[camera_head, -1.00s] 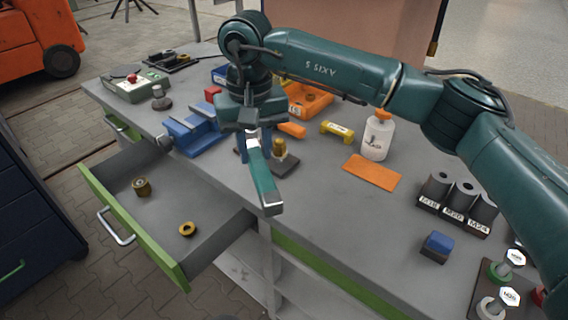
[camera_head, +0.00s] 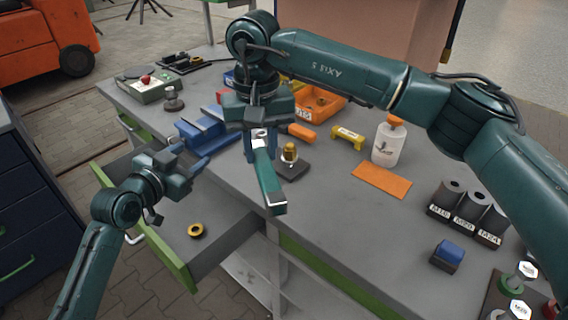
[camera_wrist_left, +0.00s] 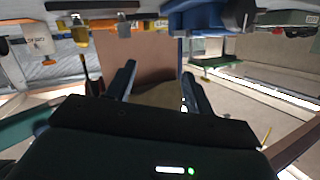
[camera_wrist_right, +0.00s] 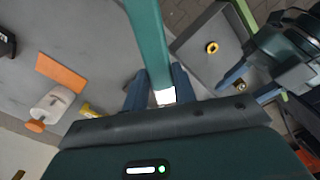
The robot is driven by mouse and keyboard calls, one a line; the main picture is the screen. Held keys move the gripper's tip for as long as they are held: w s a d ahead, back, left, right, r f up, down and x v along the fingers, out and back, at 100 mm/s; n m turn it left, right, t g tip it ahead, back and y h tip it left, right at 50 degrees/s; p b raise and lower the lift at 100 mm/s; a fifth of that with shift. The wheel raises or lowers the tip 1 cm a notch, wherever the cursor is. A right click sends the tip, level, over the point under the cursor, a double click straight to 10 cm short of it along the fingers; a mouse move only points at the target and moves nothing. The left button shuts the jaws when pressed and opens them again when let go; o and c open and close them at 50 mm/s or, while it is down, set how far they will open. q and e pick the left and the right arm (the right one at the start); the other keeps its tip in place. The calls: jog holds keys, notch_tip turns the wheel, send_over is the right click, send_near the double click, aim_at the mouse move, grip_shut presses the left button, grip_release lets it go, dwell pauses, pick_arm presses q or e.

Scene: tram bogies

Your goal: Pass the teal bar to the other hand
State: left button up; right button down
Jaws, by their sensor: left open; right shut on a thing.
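The teal bar (camera_head: 268,180) hangs tilted below my right gripper (camera_head: 262,148), which is shut on its upper, pale-banded end. In the right wrist view the bar (camera_wrist_right: 148,40) runs from between the fingers (camera_wrist_right: 158,90) to the top edge. My left gripper (camera_head: 195,158) is over the open drawer, left of the bar and apart from it, with its fingers pointing right. It is open and empty. In the left wrist view its two fingers (camera_wrist_left: 155,85) stand apart with nothing between them.
The open drawer (camera_head: 180,265) holds a brass ring (camera_head: 196,230). On the bench are a blue vise (camera_head: 205,130), a brass-topped piece on a dark base (camera_head: 289,153), a white bottle (camera_head: 388,145), an orange mat (camera_head: 381,180) and an orange bin (camera_head: 318,103). The front bench surface is fairly clear.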

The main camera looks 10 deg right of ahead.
pick_arm(q)
jog(key=w+a+r+m+h, duration=0.1)
jog(key=w+r, duration=0.3)
jog(key=r, duration=0.5)
jog(key=w+a+r+m+h, duration=0.15)
jog(key=w+r, duration=0.25)
jog(key=r, duration=0.6)
notch_tip(320, 180, up, 14)
jog(key=m+h, duration=0.1)
jog(key=h, duration=0.1)
jog(key=s+d+r+g+h, duration=0.15)
jog(key=s+d+g, duration=0.35)
jog(key=s+d, duration=0.95)
jog(key=s+d+f+n+g+y, duration=0.1)
jog(key=s+d+f, duration=0.1)
jog(key=s+d, duration=0.45)
jog(key=s+d+f+n+g+y, duration=0.1)
jog(key=s+d+f+n+g, duration=0.15)
jog(key=s+d, duration=0.35)
jog(key=n+t+y, duration=0.4)
jog(key=n+y, duration=0.6)
jog(key=y, duration=0.2)
send_near(271, 172)
jog(key=x, duration=0.9)
jog(key=shift+w+a+f, duration=0.1)
jog(key=shift+w+f, duration=0.15)
jog(key=shift+f, duration=0.05)
